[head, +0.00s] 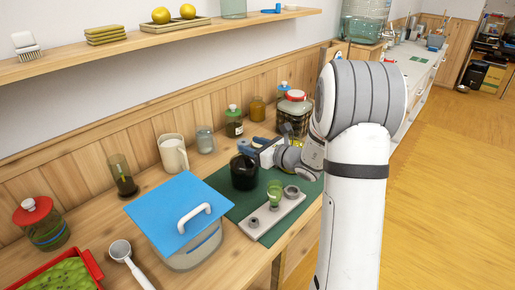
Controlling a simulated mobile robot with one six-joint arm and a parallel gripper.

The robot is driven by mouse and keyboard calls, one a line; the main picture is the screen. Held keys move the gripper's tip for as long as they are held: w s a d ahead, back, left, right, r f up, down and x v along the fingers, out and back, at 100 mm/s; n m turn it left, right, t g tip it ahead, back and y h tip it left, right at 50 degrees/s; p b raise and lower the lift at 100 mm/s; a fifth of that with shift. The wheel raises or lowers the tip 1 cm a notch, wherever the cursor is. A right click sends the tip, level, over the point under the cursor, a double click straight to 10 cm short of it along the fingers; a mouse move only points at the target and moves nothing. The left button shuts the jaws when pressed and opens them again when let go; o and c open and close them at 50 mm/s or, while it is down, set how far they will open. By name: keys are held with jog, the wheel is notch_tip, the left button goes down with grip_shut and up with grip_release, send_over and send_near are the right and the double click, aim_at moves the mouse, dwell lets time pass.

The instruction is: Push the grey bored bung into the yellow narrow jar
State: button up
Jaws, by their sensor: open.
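A grey ring-shaped piece (292,191), which looks like the bored bung, sits at the far end of a pale grey rack on the green mat. My gripper (252,147) has blue-tipped fingers that are open and empty. It is above and behind the black pot, to the left of and beyond the grey piece, apart from it. A small yellow patch (297,144) shows beside my wrist and may be the yellow narrow jar; my arm hides most of it. An amber jar (257,109) stands farther back by the wall.
The rack (264,218) also holds a green piece (275,192). A black pot (244,172) stands on the mat (222,179). A blue-lidded container (183,222) is to the left. Several jars line the wall, including a large red-lidded one (294,112).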

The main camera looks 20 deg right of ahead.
aim_at(243, 140)
jog(key=shift+x, duration=2.75)
jog(key=shift+c, duration=0.2)
jog(key=c, duration=0.9)
jog(key=shift+w+d+r+p, duration=0.1)
jog(key=shift+r+p, duration=0.2)
jog(key=shift+p, duration=0.15)
jog(key=shift+r, duration=0.15)
jog(key=shift+r+p, duration=0.45)
jog(key=shift+r, duration=0.5)
